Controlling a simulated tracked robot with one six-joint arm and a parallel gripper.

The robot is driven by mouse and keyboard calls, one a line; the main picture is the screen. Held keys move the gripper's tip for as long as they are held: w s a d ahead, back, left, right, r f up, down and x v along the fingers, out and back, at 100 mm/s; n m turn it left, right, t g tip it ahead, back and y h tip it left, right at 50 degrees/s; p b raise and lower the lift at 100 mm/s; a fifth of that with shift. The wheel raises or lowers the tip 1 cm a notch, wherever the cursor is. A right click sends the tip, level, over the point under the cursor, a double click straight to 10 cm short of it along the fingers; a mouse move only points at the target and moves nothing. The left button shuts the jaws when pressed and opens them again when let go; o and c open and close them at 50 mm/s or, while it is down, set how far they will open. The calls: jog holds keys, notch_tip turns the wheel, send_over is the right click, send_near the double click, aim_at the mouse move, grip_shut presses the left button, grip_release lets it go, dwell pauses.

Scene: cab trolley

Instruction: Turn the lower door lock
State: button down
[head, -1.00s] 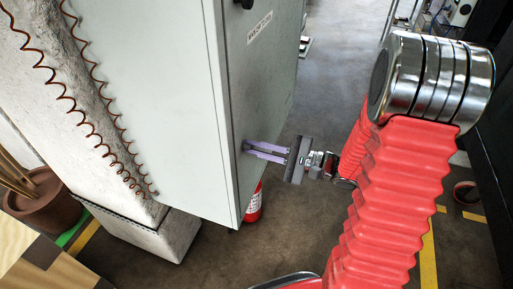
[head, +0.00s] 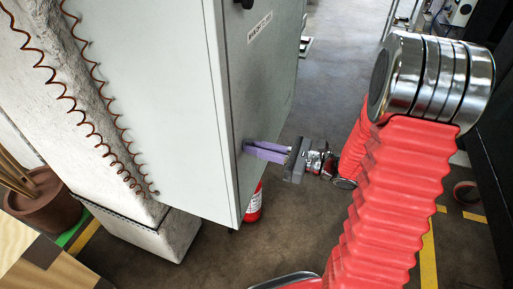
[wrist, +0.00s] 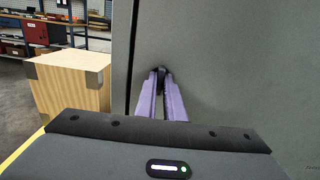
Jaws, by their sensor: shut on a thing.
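The grey cabinet door (head: 262,85) stands at the middle of the head view and fills much of the wrist view (wrist: 230,60). My gripper (head: 249,147) reaches the lower part of this door from the right with its purple fingers. In the wrist view the fingertips (wrist: 162,76) are closed around the small dark lower door lock (wrist: 162,71) near the door's left edge. The fingers hide most of the lock, so its angle cannot be told. In the head view the lock is hidden behind the fingers. A dark upper lock (head: 244,3) shows at the top of the door.
A red fire extinguisher (head: 254,204) stands below the cabinet. A white pillar (head: 55,85) with a coiled brown cable is on the left. A wooden box (wrist: 70,84) stands left of the door in the wrist view.

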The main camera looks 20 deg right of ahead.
jog(key=shift+f+m, duration=0.15)
jog(key=shift+m, duration=0.15)
jog(key=c, duration=1.9)
grip_release()
jog(key=shift+o, duration=0.2)
jog(key=v, duration=1.3)
jog(key=shift+s+d, duration=0.25)
jog(key=shift+d, duration=0.1)
